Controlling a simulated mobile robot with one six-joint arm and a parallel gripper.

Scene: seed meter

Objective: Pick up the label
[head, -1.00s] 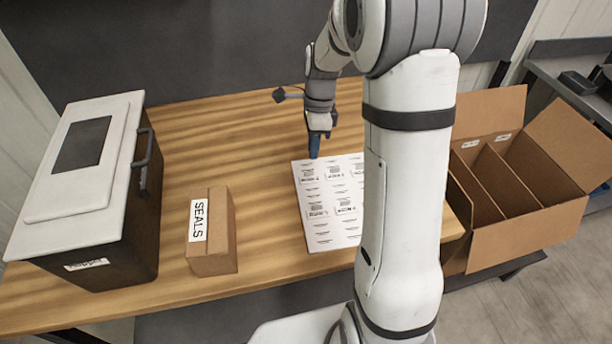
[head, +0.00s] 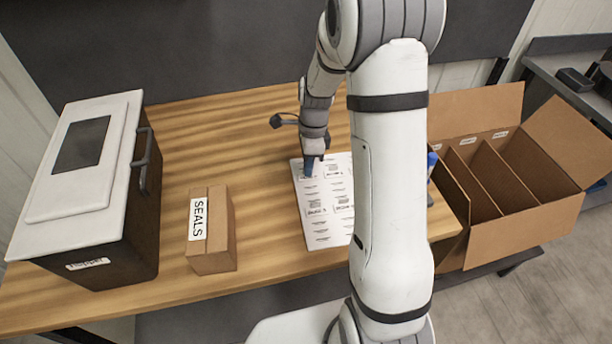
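A white sheet of printed labels (head: 318,222) lies flat on the wooden table, partly hidden on its right by my arm. The individual labels are too small to read.
A brown SEALS box (head: 212,232) stands left of the sheet. A dark case with a white lid (head: 85,170) stands farther left. An open cardboard box with dividers (head: 520,222) is at the right. A blue-topped object (head: 432,160) shows behind my arm. Bare table (head: 220,140) lies at the back.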

